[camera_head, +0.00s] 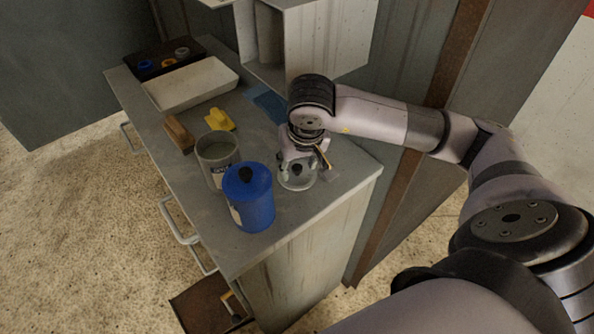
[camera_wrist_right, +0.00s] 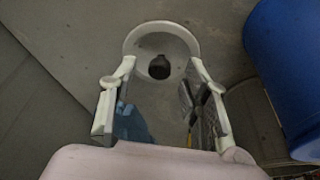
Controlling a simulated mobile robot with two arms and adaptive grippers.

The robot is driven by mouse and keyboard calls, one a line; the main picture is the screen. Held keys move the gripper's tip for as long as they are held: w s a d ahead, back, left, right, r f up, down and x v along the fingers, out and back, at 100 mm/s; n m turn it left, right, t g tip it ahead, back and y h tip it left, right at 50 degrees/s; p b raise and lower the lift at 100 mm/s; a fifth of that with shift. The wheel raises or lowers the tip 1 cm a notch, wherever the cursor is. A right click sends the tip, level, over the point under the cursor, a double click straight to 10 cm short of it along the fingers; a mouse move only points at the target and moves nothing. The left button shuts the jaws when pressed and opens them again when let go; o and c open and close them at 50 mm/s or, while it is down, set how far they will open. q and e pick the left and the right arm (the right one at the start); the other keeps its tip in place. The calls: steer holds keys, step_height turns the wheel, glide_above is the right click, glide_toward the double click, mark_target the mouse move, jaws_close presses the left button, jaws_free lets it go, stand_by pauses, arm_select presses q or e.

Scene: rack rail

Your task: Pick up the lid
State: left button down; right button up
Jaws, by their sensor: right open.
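The lid is a round pale grey disc with a dark knob. In the head view the lid (camera_head: 297,184) lies on the cabinet top, right of the blue canister, partly covered by my gripper. In the right wrist view the lid (camera_wrist_right: 185,36) shows ahead of the fingers, with its knob between the fingertips. My right gripper (camera_head: 298,166) is open just above the lid and points down. In the wrist view my right gripper (camera_wrist_right: 161,68) has a finger on each side of the knob, with gaps. Contact with the lid cannot be told. My left gripper is not in view.
A blue canister (camera_head: 249,203) with a knobbed lid stands close left of the gripper. An open grey canister (camera_head: 216,152) stands behind it. A brown block (camera_head: 179,134), yellow item (camera_head: 219,120) and white tray (camera_head: 192,84) lie farther back. A metal box (camera_head: 325,40) stands behind the arm.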

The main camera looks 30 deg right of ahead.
steer(key=shift+w+d+f, duration=0.15)
steer(key=shift+w+f, duration=0.2)
steer(key=shift+f, duration=0.25)
steer(key=shift+c, duration=0.2)
jaws_close()
